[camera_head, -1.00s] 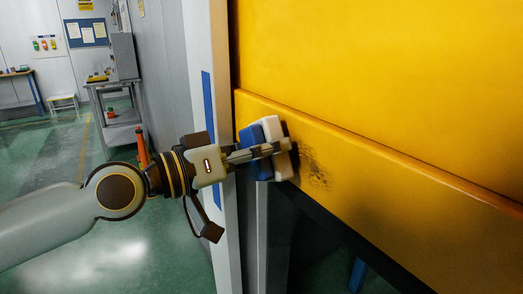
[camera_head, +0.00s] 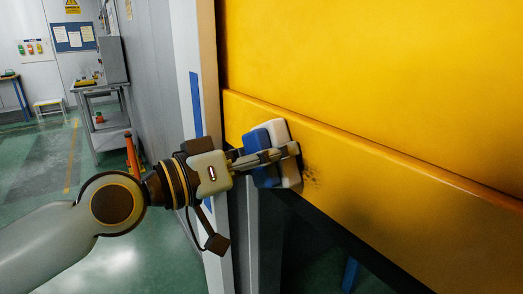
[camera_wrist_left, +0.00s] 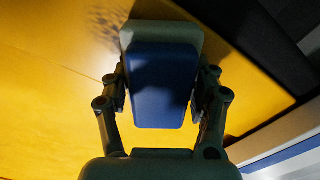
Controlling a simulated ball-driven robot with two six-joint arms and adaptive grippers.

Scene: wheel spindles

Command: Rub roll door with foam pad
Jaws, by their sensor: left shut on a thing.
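The yellow roll door (camera_head: 380,90) fills the right of the head view, its lower edge raised above the floor. My left gripper (camera_head: 272,157) is shut on the foam pad, which has a blue back (camera_head: 264,173) and a white face (camera_head: 281,132). The white face is against or very close to the door's bottom panel, near its left end; exact contact cannot be told. A dark smudge (camera_head: 311,181) shows just right of the pad. In the left wrist view the pad's blue back (camera_wrist_left: 162,85) sits between both fingers, with dark marks on the door (camera_wrist_left: 100,32). My right gripper is not in view.
A pale door post (camera_head: 208,100) with a blue strip stands left of the door. An orange cone (camera_head: 132,158) and a grey cart (camera_head: 104,120) stand farther back. The green floor (camera_head: 95,262) is open at the lower left.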

